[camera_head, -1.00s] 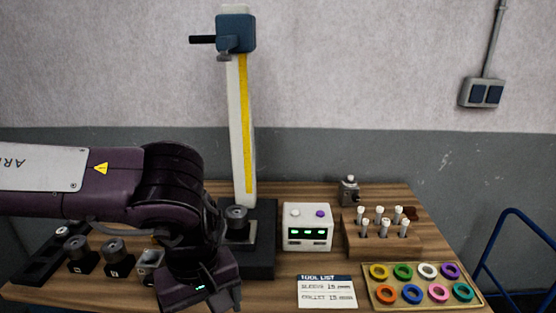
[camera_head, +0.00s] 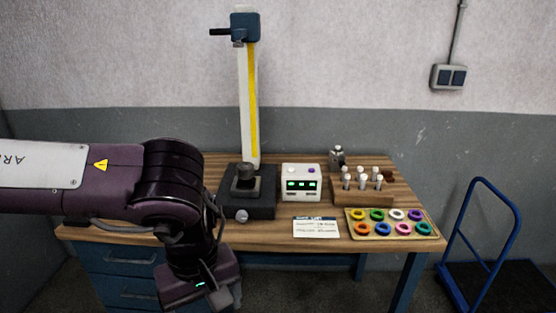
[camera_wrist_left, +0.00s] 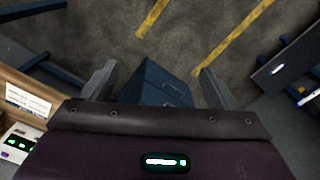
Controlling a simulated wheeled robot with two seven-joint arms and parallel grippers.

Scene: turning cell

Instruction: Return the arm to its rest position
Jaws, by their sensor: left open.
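My left arm comes in from the left in the head view and bends down in front of the workbench (camera_head: 270,236). Its wrist hangs at the bench's front edge, and the fingers are out of sight below the frame there. In the left wrist view my left gripper (camera_wrist_left: 156,85) is open, its two fingers wide apart with nothing between them. Beyond the fingers show the floor and a blue drawer cabinet (camera_wrist_left: 160,85). My right arm and gripper are not in view.
On the bench stand a tall presetter column (camera_head: 249,105) with a dark base, a white display box (camera_head: 301,183), a wooden rack (camera_head: 362,194) of white-topped pieces, a tool list card (camera_head: 316,228) and a tray of coloured rings (camera_head: 394,240). A blue-handled cart (camera_head: 470,225) stands at right.

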